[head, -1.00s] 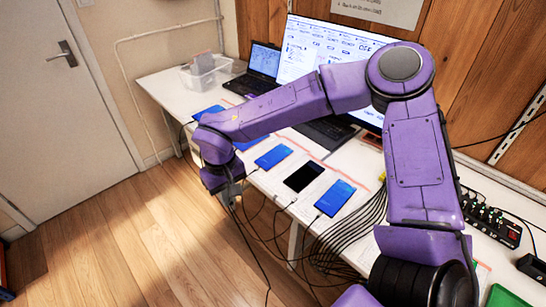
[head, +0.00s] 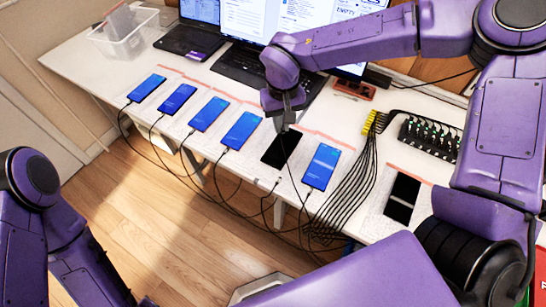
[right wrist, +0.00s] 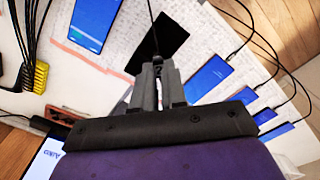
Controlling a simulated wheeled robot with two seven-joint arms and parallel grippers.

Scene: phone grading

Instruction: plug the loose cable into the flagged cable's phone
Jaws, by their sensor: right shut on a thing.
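My right gripper (head: 287,115) is shut on a thin black cable (head: 286,165) above the top end of a dark-screened phone (head: 280,150). The cable hangs from the jaws across that phone; the wrist view also shows the cable (right wrist: 152,38) and gripper (right wrist: 157,88). The plug in the jaws is hidden. A cable end (head: 277,181) lies near the dark phone's lower edge; I cannot tell if it touches. Blue-screened phones stand in a row, including one to the right (head: 321,167) and one to the left (head: 242,130), with cables at their lower ends. No flag is clearly visible. My left gripper is out of view.
A yellow cable holder (head: 372,123) gathers several black cables. A black hub (head: 430,138) stands at the right, with another dark phone (head: 405,188) in front. Laptops (head: 262,68) and a clear bin (head: 124,32) line the back. Cables droop over the table's front edge.

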